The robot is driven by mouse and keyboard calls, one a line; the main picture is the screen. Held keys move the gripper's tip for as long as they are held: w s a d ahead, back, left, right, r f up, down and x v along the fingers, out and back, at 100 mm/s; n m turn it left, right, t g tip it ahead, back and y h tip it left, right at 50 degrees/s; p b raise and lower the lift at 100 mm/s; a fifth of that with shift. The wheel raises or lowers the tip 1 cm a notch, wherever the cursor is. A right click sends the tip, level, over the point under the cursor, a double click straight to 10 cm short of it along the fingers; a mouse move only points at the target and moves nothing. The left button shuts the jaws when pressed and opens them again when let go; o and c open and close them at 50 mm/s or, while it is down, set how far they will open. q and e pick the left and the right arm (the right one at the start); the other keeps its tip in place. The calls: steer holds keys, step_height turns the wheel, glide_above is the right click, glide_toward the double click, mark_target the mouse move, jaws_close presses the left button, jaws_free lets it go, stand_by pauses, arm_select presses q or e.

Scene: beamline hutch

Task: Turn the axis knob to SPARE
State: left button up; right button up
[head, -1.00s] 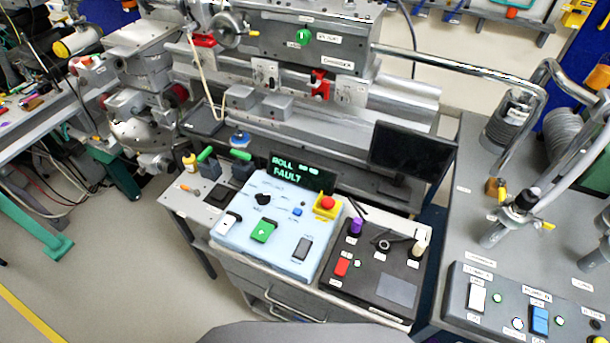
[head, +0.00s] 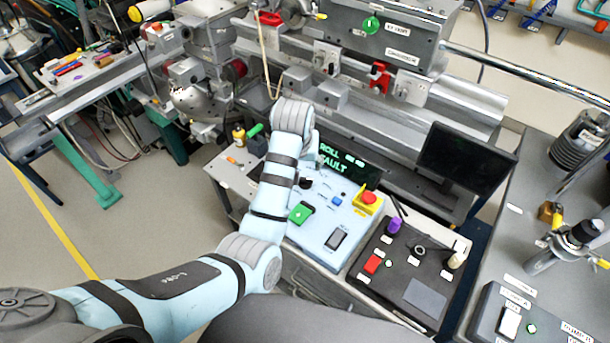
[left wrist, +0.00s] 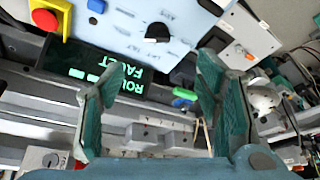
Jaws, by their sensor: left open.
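The axis knob, a black round knob (head: 306,184), sits on the light blue control panel (head: 322,235), partly behind my left arm in the head view. In the left wrist view the knob (left wrist: 157,33) shows whole, with a small white mark and small labels around it that I cannot read surely. My left gripper (left wrist: 155,75) is open and empty, its two green fingers apart and not touching the knob. In the head view the fingers are mostly hidden by my wrist. A display (head: 347,165) behind the panel shows green ROLL and FAULT. My right gripper is not in view.
The panel also carries a green rocker (head: 301,212), a blue button (head: 337,201) and a red button on a yellow box (head: 368,198). A black box with a purple knob (head: 394,226) stands to the right. A dark monitor (head: 466,162) stands behind it.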

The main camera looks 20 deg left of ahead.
mark_target(305, 178)
arm_select(q)
steer(key=b+x, duration=0.1)
steer(key=x, duration=0.3)
steer(key=b+x, duration=0.2)
steer(key=x, duration=0.3)
steer(key=b+x, duration=0.1)
steer(key=x, duration=0.4)
steer(key=shift+w+d+r, duration=0.15)
steer(key=shift+w+r, duration=0.05)
steer(key=shift+w, duration=0.2)
steer(key=shift+r, duration=0.1)
